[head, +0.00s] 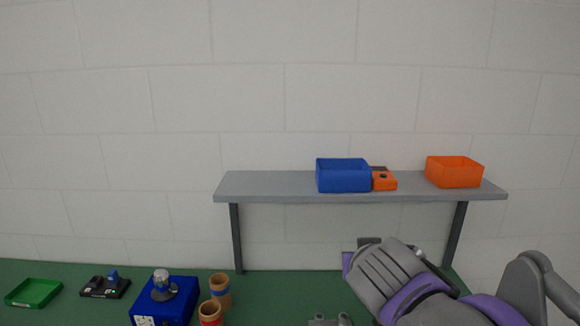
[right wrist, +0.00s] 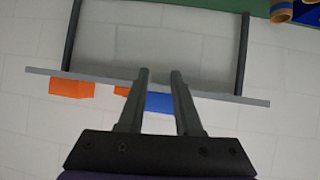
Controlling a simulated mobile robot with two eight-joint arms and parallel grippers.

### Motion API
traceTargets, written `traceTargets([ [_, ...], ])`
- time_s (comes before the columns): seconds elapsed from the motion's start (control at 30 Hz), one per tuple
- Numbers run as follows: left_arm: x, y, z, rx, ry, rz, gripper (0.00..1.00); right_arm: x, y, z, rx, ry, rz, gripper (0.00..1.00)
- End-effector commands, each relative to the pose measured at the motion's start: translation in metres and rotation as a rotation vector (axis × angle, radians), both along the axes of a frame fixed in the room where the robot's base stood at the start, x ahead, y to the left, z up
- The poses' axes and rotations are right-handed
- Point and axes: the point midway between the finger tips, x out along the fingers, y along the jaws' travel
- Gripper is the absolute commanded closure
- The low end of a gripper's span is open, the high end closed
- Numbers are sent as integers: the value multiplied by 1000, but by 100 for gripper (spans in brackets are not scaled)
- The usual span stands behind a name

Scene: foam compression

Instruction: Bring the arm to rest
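My right arm (head: 400,280) comes in from the lower right in the head view, raised over the green table in front of the shelf's right part. Its fingers are hidden there behind the wrist. In the right wrist view my right gripper (right wrist: 159,72) has its two fingers apart, with bare wall showing between the tips and nothing held. The fingers point towards the wall and shelf, which appear upside down in that view.
A grey shelf (head: 270,187) carries a blue bin (head: 343,176), a small orange device (head: 384,181) and an orange bin (head: 454,172). The green table (head: 290,285) holds a green tray (head: 34,292), a small black device (head: 104,287), a blue box (head: 165,302) and two tan cylinders (head: 220,290).

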Motion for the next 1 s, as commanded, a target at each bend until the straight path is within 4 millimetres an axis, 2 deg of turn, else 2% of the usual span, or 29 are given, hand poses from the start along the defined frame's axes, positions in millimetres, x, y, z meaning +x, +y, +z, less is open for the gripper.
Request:
traceTargets([
  [0.03,1,0,1,0,-1,0,62,-12,-13,-30,-5,44,-20,67],
  [0.1,1,0,1,0,-1,0,62,-31,-26,-73,-6,114,-34,67],
  [0.17,1,0,1,0,-1,0,62,-51,-37,-113,-5,178,-40,67],
  [0.2,1,0,1,0,-1,0,62,-66,-42,-139,-1,221,-39,67],
  [0.3,0,0,1,0,0,0,62,-105,-51,-202,17,320,-24,67],
  [0.4,0,0,0,0,0,0,62,-141,-53,-255,42,398,6,67],
  [0.5,0,0,1,0,0,0,62,-169,-52,-291,65,449,37,67],
  [0.6,0,0,1,0,-1,0,62,-184,-50,-309,78,475,57,67],
  [1.0,0,0,1,0,-1,0,62,-184,-50,-309,78,475,57,67],
])
